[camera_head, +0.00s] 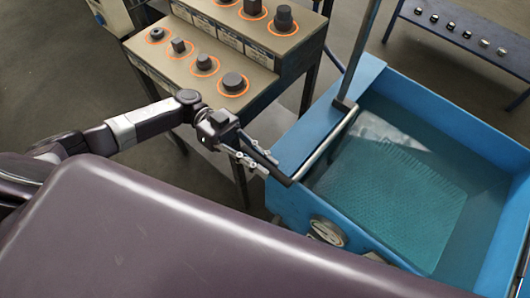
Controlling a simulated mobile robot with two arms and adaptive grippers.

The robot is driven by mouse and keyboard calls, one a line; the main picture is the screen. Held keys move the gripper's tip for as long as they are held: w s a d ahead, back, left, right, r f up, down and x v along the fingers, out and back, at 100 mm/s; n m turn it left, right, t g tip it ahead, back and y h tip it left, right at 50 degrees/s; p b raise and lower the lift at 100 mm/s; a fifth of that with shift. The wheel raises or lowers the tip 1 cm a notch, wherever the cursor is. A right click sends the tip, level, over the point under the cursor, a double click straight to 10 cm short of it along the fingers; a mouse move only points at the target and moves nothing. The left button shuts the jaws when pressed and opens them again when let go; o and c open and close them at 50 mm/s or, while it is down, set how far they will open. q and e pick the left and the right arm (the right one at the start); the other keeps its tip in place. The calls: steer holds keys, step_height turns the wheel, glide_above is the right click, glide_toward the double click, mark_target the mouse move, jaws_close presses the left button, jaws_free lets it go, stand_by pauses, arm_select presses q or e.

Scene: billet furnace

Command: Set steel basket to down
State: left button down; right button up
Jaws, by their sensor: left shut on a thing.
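The steel basket (390,200) looks like a flat mesh panel, tinted teal, lying under the water in the blue tank (300,135). A light metal rod (325,146) runs along the tank's near left rim, with a dark handle (280,178) at its near end. My left gripper (262,163) is at this handle, outside the tank's left edge, and is shut on it. The fingers partly hide the handle. How the rod joins the basket is hard to make out. My right gripper is out of view.
A stepped table (262,50) with several dark metal parts in orange rings stands behind my left arm. An upright post (360,50) rises at the tank's back left corner. A round gauge (327,231) sits on the tank's front. A blue bench (460,38) with small parts stands at back right.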

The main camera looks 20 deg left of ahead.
arm_select(q)
steer(key=shift+s+f, duration=0.1)
steer(key=shift+f, duration=0.3)
steer(key=c, duration=2.1)
jaws_free()
steer(key=shift+o, duration=1.3)
steer(key=shift+a, duration=0.1)
steer(key=shift+r, duration=0.2)
steer(key=shift+w+a, duration=0.1)
steer(key=shift+w, duration=0.1)
steer(key=v, duration=1.1)
steer(key=shift+a, duration=0.35)
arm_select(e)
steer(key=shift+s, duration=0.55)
